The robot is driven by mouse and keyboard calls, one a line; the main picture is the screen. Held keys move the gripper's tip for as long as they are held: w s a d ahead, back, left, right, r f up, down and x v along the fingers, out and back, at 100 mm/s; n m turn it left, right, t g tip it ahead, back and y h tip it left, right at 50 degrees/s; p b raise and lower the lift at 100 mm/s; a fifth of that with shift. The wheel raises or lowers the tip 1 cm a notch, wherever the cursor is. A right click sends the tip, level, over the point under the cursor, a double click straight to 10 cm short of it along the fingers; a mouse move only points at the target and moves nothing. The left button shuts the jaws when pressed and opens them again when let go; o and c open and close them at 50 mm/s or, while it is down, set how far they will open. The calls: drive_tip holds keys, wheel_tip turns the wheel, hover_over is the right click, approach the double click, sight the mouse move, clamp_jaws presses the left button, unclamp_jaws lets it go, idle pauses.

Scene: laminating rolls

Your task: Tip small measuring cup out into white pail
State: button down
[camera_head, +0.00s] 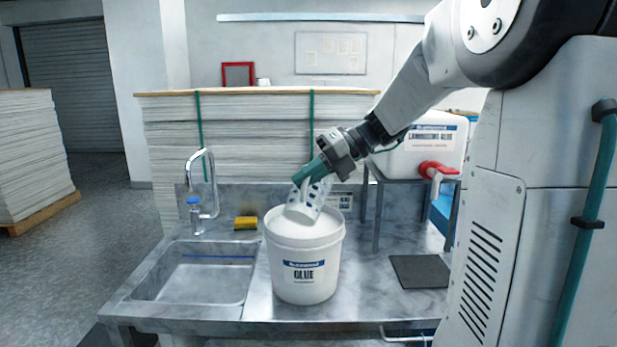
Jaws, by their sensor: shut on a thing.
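The small measuring cup (305,205) is whitish with blue marks on its side. It is tilted over the mouth of the white pail (303,270), with its lower end at or just inside the rim; I cannot tell if they touch. My gripper (309,176) comes down from the upper right and is shut on the cup's upper part. The pail stands upright on the metal counter and has a blue and white glue label. The cup's opening and the pail's contents are hidden, and no flowing liquid shows.
A sink (195,280) with a tap (208,180) lies left of the pail. A yellow sponge (246,223) sits behind it. A large glue container (425,145) with a red valve stands on a frame at right. A dark mat (420,271) lies below it.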

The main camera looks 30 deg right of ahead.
drive_tip(key=shift+s+a+f+n+t+h, duration=0.1)
drive_tip(key=shift+s+a+n+t+h, duration=0.1)
drive_tip(key=shift+a+n+t+h, duration=0.55)
drive_tip(key=shift+m+h, duration=0.25)
drive_tip(key=shift+h, duration=0.1)
drive_tip(key=shift+w+a+r+n+t+h, duration=0.1)
drive_tip(key=shift+a+r+n+t+h, duration=0.1)
drive_tip(key=shift+t+h, duration=0.25)
drive_tip(key=shift+w+a+r+n+t+h, duration=0.1)
drive_tip(key=shift+a+n+t+h, duration=0.1)
drive_tip(key=shift+t+h, duration=0.25)
drive_tip(key=shift+f, duration=0.15)
drive_tip(key=shift+w+f+n+t+h, duration=0.25)
drive_tip(key=shift+f+t+h, duration=0.25)
drive_tip(key=shift+f, duration=0.4)
drive_tip(key=shift+w+f+n+t+h, duration=0.2)
drive_tip(key=shift+f+t+h, duration=0.25)
drive_tip(key=shift+f, duration=0.4)
